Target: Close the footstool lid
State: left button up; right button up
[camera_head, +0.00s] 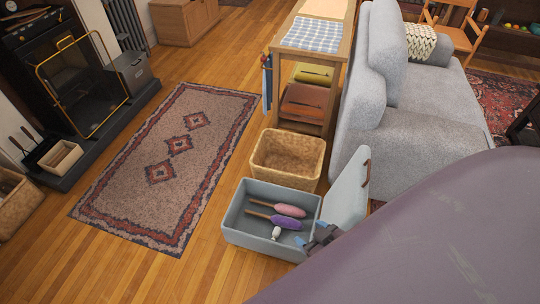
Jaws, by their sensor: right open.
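The footstool (232,232) is a pale blue-grey box on the wood floor, open at the top. Its lid (346,190) stands raised on the box's right side, close to the sofa arm, with a brown tab (367,172) on its edge. Inside the box lie a pink-headed item (289,210) and a purple-headed item (285,222), both with wooden handles, and a small white item (276,233). My right gripper (315,238) is open at the box's right end, below the lid; I cannot tell whether it touches either. My left gripper is out of view.
A woven basket (287,152) stands right behind the footstool. The grey sofa (400,140) is beyond the lid on the right. A console table (342,60) stands behind the basket. A patterned rug (150,195) and bare floor (200,275) lie open to the left.

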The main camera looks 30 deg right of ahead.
aim_at(345, 205)
jog(key=z, duration=1.85)
